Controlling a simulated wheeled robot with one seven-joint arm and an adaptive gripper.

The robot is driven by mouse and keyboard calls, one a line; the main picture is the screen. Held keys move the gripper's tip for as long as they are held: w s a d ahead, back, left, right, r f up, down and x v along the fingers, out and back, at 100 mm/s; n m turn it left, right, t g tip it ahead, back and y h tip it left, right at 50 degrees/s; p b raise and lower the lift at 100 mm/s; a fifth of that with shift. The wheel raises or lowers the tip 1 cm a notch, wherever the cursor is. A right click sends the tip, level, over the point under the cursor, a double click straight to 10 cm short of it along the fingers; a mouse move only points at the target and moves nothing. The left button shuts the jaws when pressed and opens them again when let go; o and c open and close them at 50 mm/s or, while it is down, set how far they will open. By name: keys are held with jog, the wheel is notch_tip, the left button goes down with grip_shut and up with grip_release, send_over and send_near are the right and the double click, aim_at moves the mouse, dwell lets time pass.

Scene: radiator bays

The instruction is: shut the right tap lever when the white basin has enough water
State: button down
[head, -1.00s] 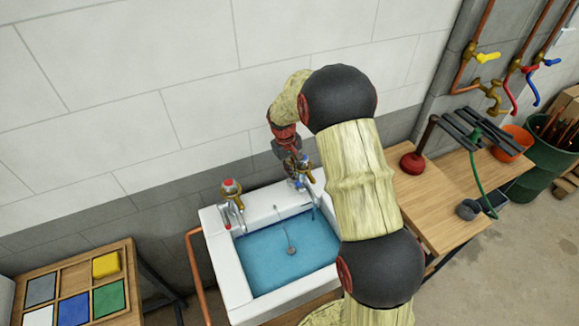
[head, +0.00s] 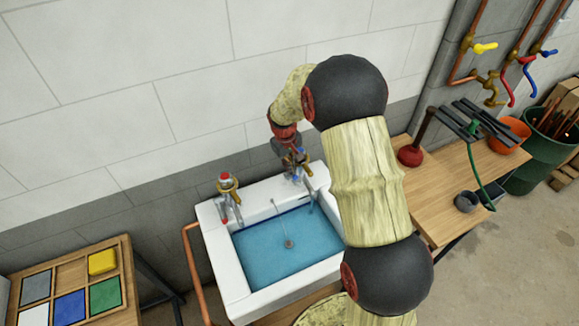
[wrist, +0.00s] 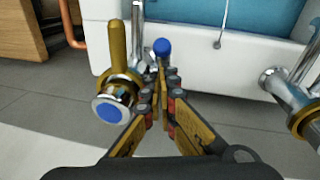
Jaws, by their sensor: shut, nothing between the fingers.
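The white basin (head: 222,262) holds blue water (head: 288,250) with its surface below the rim. A thin bluish streak hangs under the right tap's spout in the head view. The right tap (wrist: 110,108), with a blue cap and brass lever-like bar, is left of my fingers in the wrist view. A blue round knob (wrist: 161,47) shows just beyond my fingertips; whether they touch is unclear. My gripper (wrist: 160,82) is shut and empty, and sits at the right tap (head: 296,165) in the head view, partly hiding it. The left tap (head: 229,188) has a red cap.
A chain with a plug (head: 289,243) hangs in the basin. A copper pipe (head: 189,255) runs left of it. A tray of coloured tiles (head: 128,292) stands on the left table. A plunger (head: 411,157) and orange bowl (head: 516,130) are on the right bench.

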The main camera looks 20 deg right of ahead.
aim_at(294, 176)
jog(key=shift+s+f, duration=0.1)
jog(key=shift+s, duration=0.05)
jog(key=shift+s+f+t+b, duration=0.3)
jog(key=shift+s+t+b, duration=0.5)
jog(key=shift+b, duration=0.45)
jog(key=shift+s+f+b, duration=0.3)
jog(key=shift+s+f, duration=0.25)
jog(key=shift+s, duration=0.15)
